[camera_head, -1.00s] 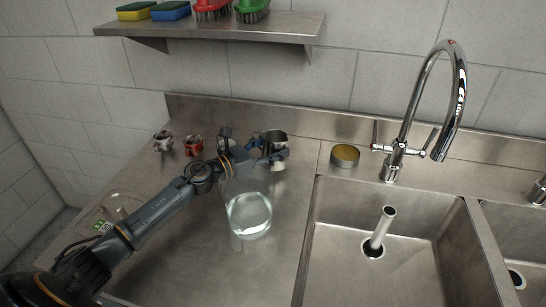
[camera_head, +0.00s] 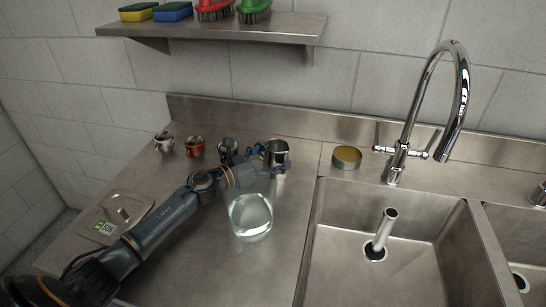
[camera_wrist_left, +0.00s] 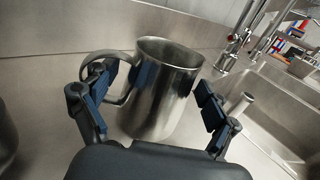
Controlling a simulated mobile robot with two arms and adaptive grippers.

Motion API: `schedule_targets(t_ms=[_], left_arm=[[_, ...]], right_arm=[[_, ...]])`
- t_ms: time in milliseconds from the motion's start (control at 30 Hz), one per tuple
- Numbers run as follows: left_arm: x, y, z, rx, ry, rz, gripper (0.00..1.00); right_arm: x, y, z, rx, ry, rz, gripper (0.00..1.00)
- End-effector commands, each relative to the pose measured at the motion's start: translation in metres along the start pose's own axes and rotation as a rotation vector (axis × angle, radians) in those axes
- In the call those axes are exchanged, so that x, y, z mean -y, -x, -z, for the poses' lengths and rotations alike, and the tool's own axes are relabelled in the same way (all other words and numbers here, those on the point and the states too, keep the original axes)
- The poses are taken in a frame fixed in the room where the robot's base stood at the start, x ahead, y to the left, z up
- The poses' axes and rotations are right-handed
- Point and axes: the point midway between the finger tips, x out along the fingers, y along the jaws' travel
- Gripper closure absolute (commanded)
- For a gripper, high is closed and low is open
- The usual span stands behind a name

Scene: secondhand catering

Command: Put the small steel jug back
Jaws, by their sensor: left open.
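A steel jug (camera_head: 278,150) with a handle stands upright on the steel counter near the back wall. My left gripper (camera_head: 265,158) is at its near side. In the left wrist view the open left gripper (camera_wrist_left: 150,95) has one finger on each side of the jug (camera_wrist_left: 162,92), the left finger by its handle. I cannot tell whether the fingers touch it. A smaller steel vessel (camera_head: 227,146) stands to the left, partly hidden by my arm. My right gripper is out of view.
A clear glass container (camera_head: 250,216) stands close below my left forearm. A red cup (camera_head: 194,147) and a steel cup (camera_head: 164,143) stand at the back left. A round tin (camera_head: 347,157) sits by the tap (camera_head: 398,160). The sink (camera_head: 340,255) opens at right.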

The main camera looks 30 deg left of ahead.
Motion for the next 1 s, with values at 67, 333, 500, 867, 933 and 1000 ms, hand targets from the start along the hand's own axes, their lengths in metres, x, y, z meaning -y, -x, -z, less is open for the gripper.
schedule_targets(t_ms=[67, 333, 500, 867, 933, 1000], left_arm=[[0.0, 0.0, -0.003, 0.0, 0.0, 0.0, 0.13], [0.0, 0.037, 0.002, -0.004, -0.002, 0.0, 0.13], [0.0, 0.072, 0.003, -0.005, 0.0, -0.001, 0.13], [0.0, 0.117, -0.001, -0.001, 0.001, 0.001, 0.13], [0.0, 0.119, -0.002, 0.0, 0.0, 0.001, 0.13], [0.0, 0.12, -0.002, 0.0, 0.0, 0.0, 0.13]], right_arm=[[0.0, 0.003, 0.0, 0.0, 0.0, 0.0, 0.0], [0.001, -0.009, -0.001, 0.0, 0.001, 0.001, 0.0], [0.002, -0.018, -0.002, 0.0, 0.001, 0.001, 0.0], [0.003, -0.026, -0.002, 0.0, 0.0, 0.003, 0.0], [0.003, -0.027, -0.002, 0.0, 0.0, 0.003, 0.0], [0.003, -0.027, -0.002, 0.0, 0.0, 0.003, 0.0]])
